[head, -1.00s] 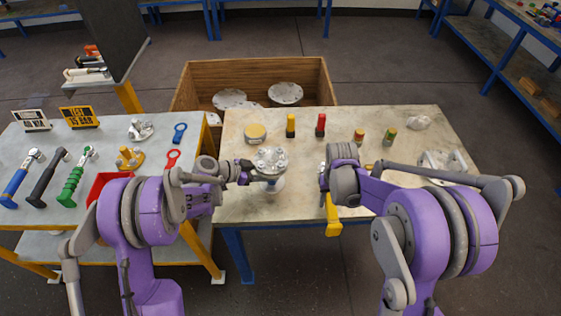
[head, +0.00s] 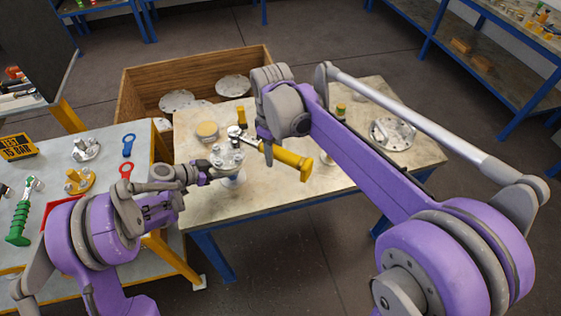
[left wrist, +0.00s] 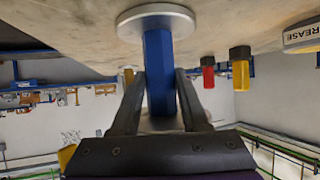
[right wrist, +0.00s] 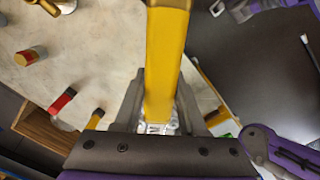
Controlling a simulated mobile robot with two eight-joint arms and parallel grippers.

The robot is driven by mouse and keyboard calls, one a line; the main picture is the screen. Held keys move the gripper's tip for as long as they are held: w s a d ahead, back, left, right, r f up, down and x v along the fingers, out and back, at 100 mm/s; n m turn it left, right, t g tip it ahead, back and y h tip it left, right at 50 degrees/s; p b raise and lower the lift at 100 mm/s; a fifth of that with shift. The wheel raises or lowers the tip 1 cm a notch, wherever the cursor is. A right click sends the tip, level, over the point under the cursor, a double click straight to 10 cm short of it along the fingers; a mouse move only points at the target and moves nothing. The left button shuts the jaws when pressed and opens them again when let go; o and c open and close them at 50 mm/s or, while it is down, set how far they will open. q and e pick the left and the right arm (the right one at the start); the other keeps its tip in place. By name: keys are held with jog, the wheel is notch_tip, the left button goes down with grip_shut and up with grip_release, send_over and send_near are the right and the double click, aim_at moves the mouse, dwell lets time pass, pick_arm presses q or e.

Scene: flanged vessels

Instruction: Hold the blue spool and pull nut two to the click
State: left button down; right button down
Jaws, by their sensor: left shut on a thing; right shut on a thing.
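The blue spool (left wrist: 159,60) stands upright on the pale table, with a grey bolted flange (head: 227,158) on top in the head view. My left gripper (left wrist: 160,82) is shut around its blue body, coming in from the left in the head view (head: 205,173). My right gripper (head: 266,136) is shut on a yellow-handled wrench (head: 291,159), held slanting just right of the flange. The yellow handle also shows between the fingers in the right wrist view (right wrist: 166,60). I cannot tell which nut is nut two, or whether the wrench head sits on one.
A grease tin (head: 207,131) stands behind the spool. A grey flange (head: 393,133) lies at the table's right. A wooden crate (head: 135,85) with round plates stands behind.

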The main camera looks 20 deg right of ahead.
jog(key=shift+a+r, duration=0.1)
jog(key=shift+r, duration=0.15)
jog(key=shift+f, duration=2.25)
jog(key=shift+f, duration=0.15)
jog(key=shift+f, duration=1.05)
jog(key=shift+s, duration=0.1)
jog(key=shift+m, duration=0.7)
jog(key=r, duration=0.1)
jog(key=a+r, duration=0.1)
jog(key=r, duration=0.1)
jog(key=s+r, duration=0.1)
jog(key=r, duration=0.1)
jog(key=shift+a, duration=0.15)
